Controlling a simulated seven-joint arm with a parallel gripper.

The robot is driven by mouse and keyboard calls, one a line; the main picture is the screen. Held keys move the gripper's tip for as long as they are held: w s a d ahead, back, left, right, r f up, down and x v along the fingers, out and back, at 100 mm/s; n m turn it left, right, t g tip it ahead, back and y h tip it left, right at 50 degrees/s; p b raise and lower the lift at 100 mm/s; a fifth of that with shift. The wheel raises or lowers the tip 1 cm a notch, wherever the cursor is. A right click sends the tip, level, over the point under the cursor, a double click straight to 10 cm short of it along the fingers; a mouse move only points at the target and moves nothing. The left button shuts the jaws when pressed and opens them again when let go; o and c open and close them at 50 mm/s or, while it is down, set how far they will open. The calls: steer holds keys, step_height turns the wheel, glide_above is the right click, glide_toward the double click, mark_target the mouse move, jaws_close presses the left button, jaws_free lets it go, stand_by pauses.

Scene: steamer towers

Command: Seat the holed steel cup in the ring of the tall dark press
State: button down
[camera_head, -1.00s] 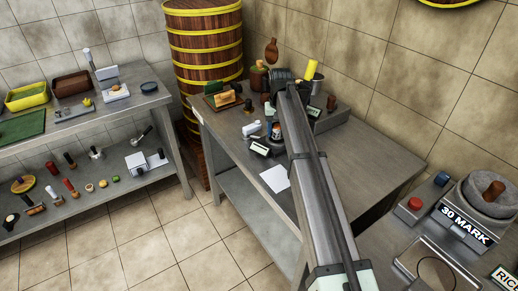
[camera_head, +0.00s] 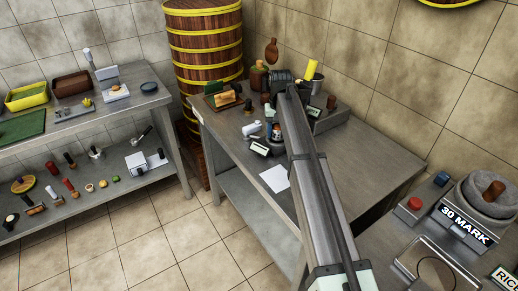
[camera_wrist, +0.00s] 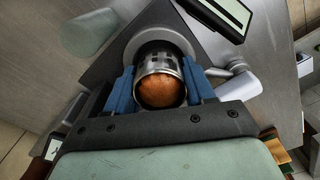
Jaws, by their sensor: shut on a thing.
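The holed steel cup (camera_wrist: 158,64) is between the two blue finger pads of my gripper (camera_wrist: 160,78) in the wrist view. My gripper is shut on it. A rounded orange-brown thing (camera_wrist: 163,92) shows in the cup's near end. A pale grey round rim (camera_wrist: 133,45) shows just beyond the cup; I cannot tell whether it is the press's ring or whether the cup touches it. In the head view my arm covers the cup and fingers, and I cannot make out the tall dark press.
In the wrist view a silver handle (camera_wrist: 236,67) and a white bottle (camera_wrist: 241,88) lie close right of the cup. In the head view small items crowd the back of the steel table (camera_head: 350,160); its right part is clear. A white sheet (camera_head: 274,179) lies at the front.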

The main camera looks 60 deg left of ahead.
mark_target(278, 127)
steer(key=shift+f, duration=0.4)
stand_by(0.3)
steer(key=c, duration=0.5)
jaws_free()
steer(key=shift+c, duration=0.2)
steer(key=shift+o, duration=1.1)
steer(key=shift+s, duration=0.1)
steer(key=shift+s+f, duration=0.1)
step_height(278, 127, up, 14)
steer(key=shift+w, duration=0.3)
steer(key=shift+s, duration=0.1)
